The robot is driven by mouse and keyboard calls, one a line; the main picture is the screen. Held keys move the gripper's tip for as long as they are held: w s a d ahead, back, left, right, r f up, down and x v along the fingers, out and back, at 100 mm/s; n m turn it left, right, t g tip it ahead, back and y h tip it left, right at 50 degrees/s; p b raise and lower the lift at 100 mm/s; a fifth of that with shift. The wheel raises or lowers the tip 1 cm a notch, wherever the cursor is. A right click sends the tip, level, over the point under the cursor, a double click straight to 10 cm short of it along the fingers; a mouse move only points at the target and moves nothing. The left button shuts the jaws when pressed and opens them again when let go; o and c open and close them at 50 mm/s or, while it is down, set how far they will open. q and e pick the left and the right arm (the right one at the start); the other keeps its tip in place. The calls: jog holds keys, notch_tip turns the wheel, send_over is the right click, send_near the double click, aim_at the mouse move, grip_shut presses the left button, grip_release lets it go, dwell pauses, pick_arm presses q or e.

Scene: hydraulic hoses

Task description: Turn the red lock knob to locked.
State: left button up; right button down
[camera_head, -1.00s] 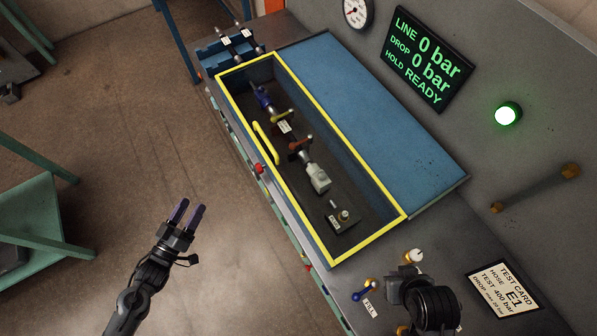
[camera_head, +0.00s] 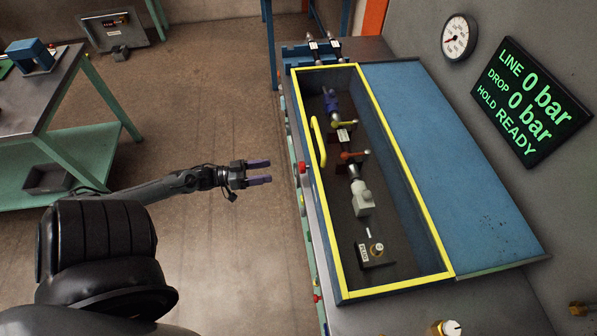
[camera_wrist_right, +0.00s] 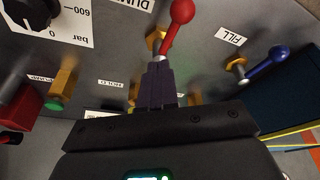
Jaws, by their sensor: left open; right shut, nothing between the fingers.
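The red lock knob (camera_head: 302,167) sticks out from the long left side of the yellow-framed test box (camera_head: 335,255), below the yellow handle (camera_head: 317,142). My left gripper (camera_head: 268,172) is open and empty, with its two purple fingers pointing right at the knob. In the picture a gap separates the fingertips from the knob. The knob's lock position is too small to read. My right gripper (camera_wrist_right: 160,85) shows only in the right wrist view. It is shut and empty, just below a red ball-ended lever (camera_wrist_right: 176,32) on a grey panel; I cannot tell whether they touch.
A hose assembly with a yellow lever (camera_head: 341,124) and a red lever (camera_head: 354,155) lies inside the box. The display (camera_head: 530,100) reads 0 bar and READY. A blue-handled FILL valve (camera_wrist_right: 268,64) is near the right gripper. Open floor surrounds the left gripper.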

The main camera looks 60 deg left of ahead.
aim_at(304, 167)
pick_arm(q)
jog(key=x, duration=1)
jog(key=shift+w, duration=0.3)
jog(key=shift+d, duration=0.1)
jog(key=c, duration=1.1)
jog(key=shift+o, duration=0.2)
